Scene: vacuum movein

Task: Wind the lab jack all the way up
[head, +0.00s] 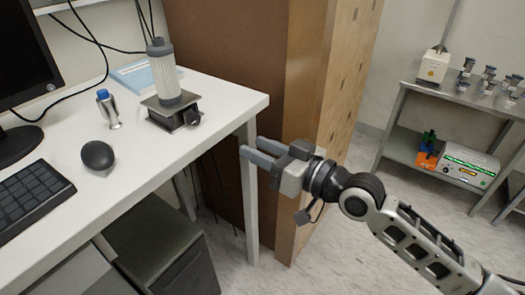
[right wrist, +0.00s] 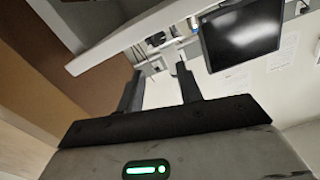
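The lab jack (head: 158,110) stands on the white desk near its right end, with its plates close together and a black knob (head: 194,118) on its front right side. A grey ribbed cylinder (head: 162,72) stands upright on its top plate. My right gripper (head: 252,147) is in front of the desk's right corner, beside the desk leg, apart from the jack. Its two fingers are spread with nothing between them. They also show apart in the right wrist view (right wrist: 160,80). My left gripper is in neither view.
A silver bottle with a blue cap (head: 108,108), a black mouse (head: 97,156) and a keyboard (head: 32,192) are left of the jack. The desk edge (head: 205,135) lies between my gripper and the jack. A brown cabinet (head: 300,90) stands behind the gripper.

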